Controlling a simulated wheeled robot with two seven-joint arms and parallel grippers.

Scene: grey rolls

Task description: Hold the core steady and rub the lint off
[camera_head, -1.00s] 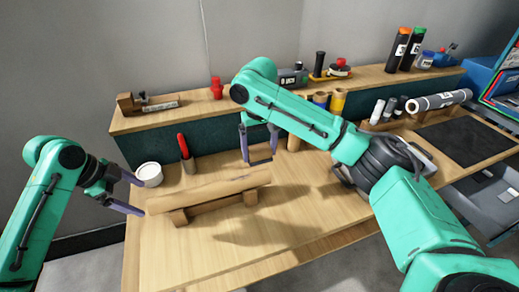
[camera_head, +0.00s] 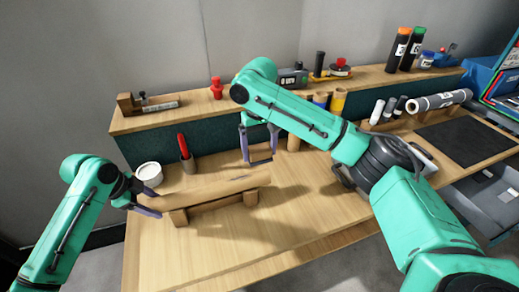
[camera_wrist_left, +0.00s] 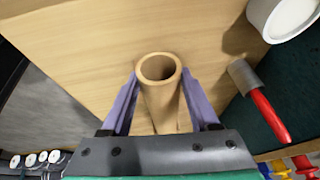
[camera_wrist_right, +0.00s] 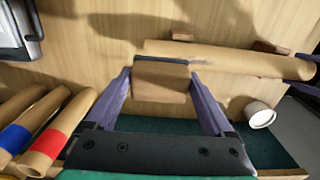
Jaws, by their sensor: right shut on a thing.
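The core (camera_head: 205,190) is a brown cardboard tube lying level on a low wooden cradle (camera_head: 180,217). A greyish mark, perhaps lint, shows on its side in the right wrist view (camera_wrist_right: 200,63). My left gripper (camera_head: 148,204) is at the core's left end. Its fingers stand open on either side of the tube's open end (camera_wrist_left: 158,67), with gaps visible. My right gripper (camera_head: 260,157) is shut on a brown block (camera_wrist_right: 160,82) with a dark edge. It holds the block above the table behind the core's right end, apart from the core.
A raised shelf (camera_head: 200,110) runs along the back. Coloured-banded tubes (camera_wrist_right: 40,145) stand near the right gripper. The table front is clear.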

